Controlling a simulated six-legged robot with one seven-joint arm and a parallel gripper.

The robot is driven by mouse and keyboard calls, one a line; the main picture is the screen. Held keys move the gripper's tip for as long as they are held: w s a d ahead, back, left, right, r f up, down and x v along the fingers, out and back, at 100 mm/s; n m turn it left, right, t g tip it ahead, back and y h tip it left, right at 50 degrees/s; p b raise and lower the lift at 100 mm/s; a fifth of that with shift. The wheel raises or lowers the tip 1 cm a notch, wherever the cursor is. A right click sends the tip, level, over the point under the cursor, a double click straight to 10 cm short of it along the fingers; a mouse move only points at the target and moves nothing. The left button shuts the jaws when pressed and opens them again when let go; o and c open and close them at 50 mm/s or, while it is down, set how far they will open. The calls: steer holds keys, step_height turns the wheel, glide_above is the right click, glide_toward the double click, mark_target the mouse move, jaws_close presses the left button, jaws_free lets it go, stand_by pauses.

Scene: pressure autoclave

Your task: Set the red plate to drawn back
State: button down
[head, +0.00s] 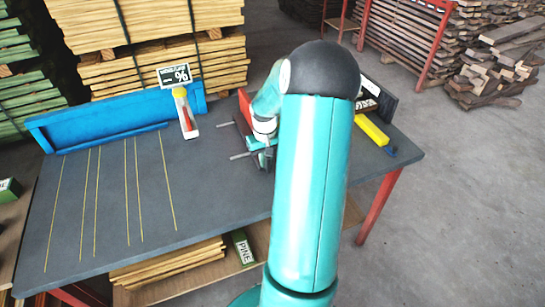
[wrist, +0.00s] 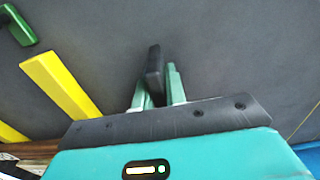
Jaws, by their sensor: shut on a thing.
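A red plate (head: 245,107) shows in the head view at the middle of the dark table, largely hidden behind my teal arm. My gripper (head: 264,158) is low beside the plate's near side. In the wrist view, my gripper's green fingers (wrist: 157,92) are closed on a dark upright piece (wrist: 154,68). How that piece joins the red plate is hidden. The red plate cannot be made out in the wrist view.
A white and orange bottle-like thing (head: 186,115) and a blue rail (head: 115,115) stand at the back left. The table's left, marked with yellow lines, is clear.

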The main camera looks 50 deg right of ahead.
steer(key=w+a, duration=0.1)
steer(key=a, duration=0.1)
steer(key=w+a, duration=0.3)
steer(key=a, duration=0.2)
steer(key=shift+w, duration=0.15)
steer(key=shift+a, duration=0.1)
steer(key=c, duration=1.5)
jaws_free()
steer(key=shift+a, duration=0.1)
steer(key=shift+o, duration=0.3)
steer(key=shift+r, duration=0.1)
steer(key=shift+d+r, duration=0.2)
steer(key=shift+r, duration=0.15)
step_height(320, 180, up, 13)
